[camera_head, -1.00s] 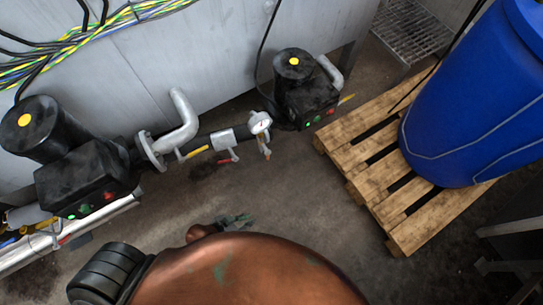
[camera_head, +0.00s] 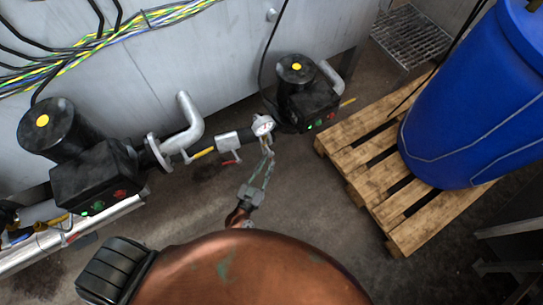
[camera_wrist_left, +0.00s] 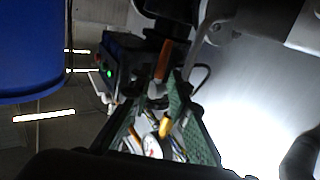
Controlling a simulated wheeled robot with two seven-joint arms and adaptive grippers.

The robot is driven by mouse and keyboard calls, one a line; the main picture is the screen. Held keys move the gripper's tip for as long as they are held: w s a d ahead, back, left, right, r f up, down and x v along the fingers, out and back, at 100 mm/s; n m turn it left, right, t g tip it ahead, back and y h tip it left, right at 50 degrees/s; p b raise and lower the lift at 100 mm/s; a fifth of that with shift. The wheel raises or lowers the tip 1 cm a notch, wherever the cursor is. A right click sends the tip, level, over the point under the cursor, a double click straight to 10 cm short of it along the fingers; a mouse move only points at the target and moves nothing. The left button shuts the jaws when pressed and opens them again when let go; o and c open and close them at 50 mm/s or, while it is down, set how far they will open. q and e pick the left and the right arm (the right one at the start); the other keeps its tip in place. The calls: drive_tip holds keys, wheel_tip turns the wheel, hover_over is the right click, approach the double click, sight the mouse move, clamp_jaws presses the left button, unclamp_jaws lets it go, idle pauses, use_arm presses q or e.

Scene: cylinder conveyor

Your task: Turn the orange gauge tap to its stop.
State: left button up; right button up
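The round white gauge (camera_head: 263,125) sits on the pipe near the right-hand motor. The orange tap (camera_head: 268,143) hangs just below it, small and partly hidden by my left gripper (camera_head: 267,157). The gripper's two greenish fingers are apart and reach up to the tap. In the left wrist view the open fingers (camera_wrist_left: 158,88) flank the gauge face (camera_wrist_left: 152,147). One yellow-orange piece (camera_wrist_left: 165,127) shows beside the gauge and a darker orange one (camera_wrist_left: 165,60) near the fingertips; I cannot tell which is the tap, nor whether a finger touches it. My right gripper is out of view.
A black motor (camera_head: 305,98) stands right of the gauge, another (camera_head: 92,180) at left. A grey pipe elbow (camera_head: 188,120) and a yellow handle (camera_head: 203,152) lie left of the gauge. A blue barrel (camera_head: 475,100) stands on a wooden pallet (camera_head: 368,185) at right. The floor between is clear.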

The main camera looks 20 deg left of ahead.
sight(271, 157)
use_arm(q)
drive_tip(key=shift+w+d, duration=0.15)
drive_tip(key=shift+w, duration=1.75)
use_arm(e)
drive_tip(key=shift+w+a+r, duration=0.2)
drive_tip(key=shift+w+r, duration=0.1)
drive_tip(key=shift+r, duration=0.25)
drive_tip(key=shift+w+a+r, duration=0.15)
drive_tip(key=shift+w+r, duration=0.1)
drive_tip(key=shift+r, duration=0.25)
use_arm(q)
drive_tip(key=shift+c, duration=0.5)
clamp_jaws()
